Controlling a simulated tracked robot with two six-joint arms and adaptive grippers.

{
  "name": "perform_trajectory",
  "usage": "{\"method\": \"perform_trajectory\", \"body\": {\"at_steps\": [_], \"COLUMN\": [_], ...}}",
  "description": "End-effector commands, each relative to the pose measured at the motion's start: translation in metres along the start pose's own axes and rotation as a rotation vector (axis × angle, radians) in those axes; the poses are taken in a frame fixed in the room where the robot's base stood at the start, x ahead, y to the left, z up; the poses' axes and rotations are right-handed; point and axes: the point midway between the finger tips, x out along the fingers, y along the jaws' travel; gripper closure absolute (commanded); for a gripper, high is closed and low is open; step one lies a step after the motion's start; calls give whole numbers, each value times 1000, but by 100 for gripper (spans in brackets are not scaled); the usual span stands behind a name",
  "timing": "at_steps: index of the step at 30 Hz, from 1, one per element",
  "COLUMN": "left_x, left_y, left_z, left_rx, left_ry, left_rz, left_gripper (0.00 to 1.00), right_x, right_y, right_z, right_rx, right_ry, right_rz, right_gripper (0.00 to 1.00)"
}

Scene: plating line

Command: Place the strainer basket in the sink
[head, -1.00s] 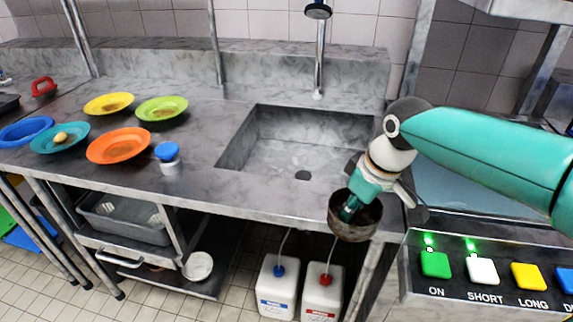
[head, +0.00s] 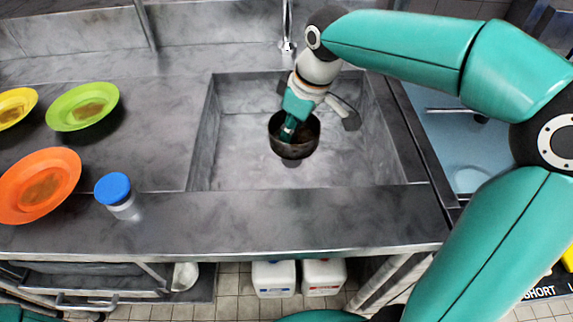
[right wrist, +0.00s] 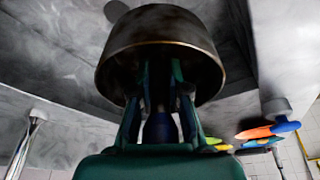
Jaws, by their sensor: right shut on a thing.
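The strainer basket (head: 294,146) is a dark, round metal cup. My right gripper (head: 288,130) is shut on it, and the basket hangs inside the outline of the sink (head: 235,150) in the head view. A dark patch shows just below the basket, over the sink floor; how high the basket is above the floor I cannot tell exactly. In the right wrist view the basket (right wrist: 160,45) fills the upper middle, with the gripper fingers (right wrist: 160,100) reaching into it. My left gripper is not in view.
An orange plate (head: 38,185), a green plate (head: 82,106) and a yellow plate (head: 14,106) lie on the counter at left. A blue-capped jar (head: 118,196) stands left of the sink. The faucet (head: 287,35) rises behind the sink. White canisters (head: 274,279) stand below.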

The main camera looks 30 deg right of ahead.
Motion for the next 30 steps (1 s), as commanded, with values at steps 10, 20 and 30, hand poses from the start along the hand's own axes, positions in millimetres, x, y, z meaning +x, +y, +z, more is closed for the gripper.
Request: {"method": "perform_trajectory", "body": {"at_steps": [10,20,30], "left_x": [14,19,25], "left_y": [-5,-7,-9], "left_z": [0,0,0], "left_rx": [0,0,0], "left_ry": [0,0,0], "left_rz": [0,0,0], "left_gripper": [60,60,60], "right_x": [86,136,173], "right_y": [3,4,4], "right_z": [31,45,56], "right_rx": [14,17,18], "right_ry": [-7,-1,-3], "right_rz": [1,5,3], "right_gripper": [100,100,100]}}
